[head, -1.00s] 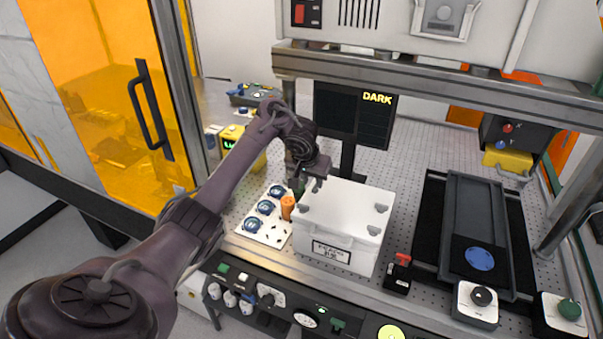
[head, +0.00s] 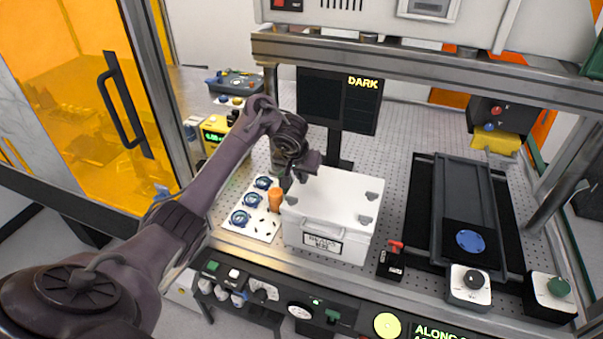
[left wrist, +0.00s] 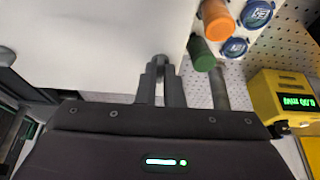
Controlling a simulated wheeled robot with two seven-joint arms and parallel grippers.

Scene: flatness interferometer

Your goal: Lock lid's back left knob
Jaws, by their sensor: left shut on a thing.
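A white box with a white lid (head: 335,190) and a front label stands on the perforated table. Two grey knobs show on the lid's right side, the back right knob (head: 371,196) and the front right knob (head: 365,219). A front left knob (head: 292,200) shows near the near left corner. My left gripper (head: 298,178) is over the lid's back left corner and hides the back left knob in the head view. In the left wrist view my left gripper (left wrist: 160,88) is shut on the grey back left knob (left wrist: 160,61) at the lid's edge. My right gripper is out of view.
An orange cylinder (head: 275,199) stands close to the box's left, by a white plate with blue round parts (head: 253,199). A green cylinder (left wrist: 201,52) is near the gripper in the wrist view. A dark monitor (head: 340,98) stands behind. A dark slide (head: 466,205) lies right.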

